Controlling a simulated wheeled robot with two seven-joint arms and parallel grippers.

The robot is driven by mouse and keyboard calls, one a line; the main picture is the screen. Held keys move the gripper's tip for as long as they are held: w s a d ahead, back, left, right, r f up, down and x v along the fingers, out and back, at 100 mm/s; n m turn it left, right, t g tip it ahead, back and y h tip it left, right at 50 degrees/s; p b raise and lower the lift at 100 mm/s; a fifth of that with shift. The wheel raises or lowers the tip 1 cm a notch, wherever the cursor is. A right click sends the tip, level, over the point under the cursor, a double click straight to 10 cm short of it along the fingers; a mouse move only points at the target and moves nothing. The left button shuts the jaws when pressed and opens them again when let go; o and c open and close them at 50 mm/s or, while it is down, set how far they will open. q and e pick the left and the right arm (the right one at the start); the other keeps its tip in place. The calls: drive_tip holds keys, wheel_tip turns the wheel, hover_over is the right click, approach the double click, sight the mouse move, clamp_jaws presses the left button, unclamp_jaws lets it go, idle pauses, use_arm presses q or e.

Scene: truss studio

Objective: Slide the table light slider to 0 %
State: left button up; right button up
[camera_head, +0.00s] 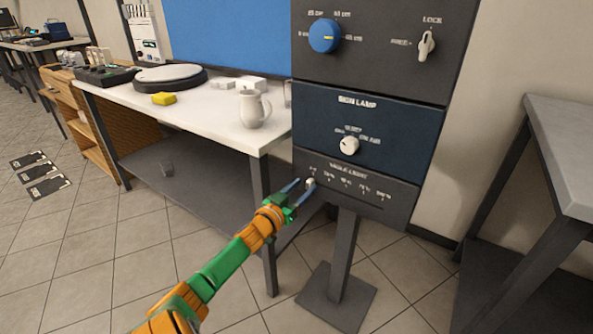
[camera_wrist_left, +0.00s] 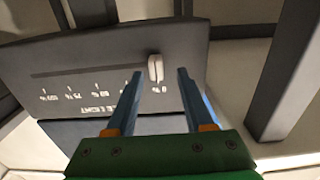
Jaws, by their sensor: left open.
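The table light slider has a white knob (camera_head: 311,183) at the left end of its row of percent marks on the dark panel (camera_head: 385,204). In the left wrist view the knob (camera_wrist_left: 155,68) sits at the slot's end, above the 0 mark; the slot (camera_wrist_left: 95,70) runs off to the left. My left gripper (camera_head: 300,184) is open, its blue fingers in front of the panel. In the left wrist view its fingertips (camera_wrist_left: 160,73) stand on either side of the knob, with a gap visible on both sides. My right gripper is not in view.
Above the slider are the sign lamp knob (camera_head: 349,145), a blue dial (camera_head: 325,36) and a lock switch (camera_head: 426,45). A white table (camera_head: 215,108) with a pitcher (camera_head: 254,109) stands left of the panel. A grey table (camera_head: 565,150) stands at the right.

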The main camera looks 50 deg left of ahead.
use_arm(q)
drive_tip(key=p+v, duration=0.1)
drive_tip(key=v, duration=0.4)
drive_tip(key=shift+s, duration=0.25)
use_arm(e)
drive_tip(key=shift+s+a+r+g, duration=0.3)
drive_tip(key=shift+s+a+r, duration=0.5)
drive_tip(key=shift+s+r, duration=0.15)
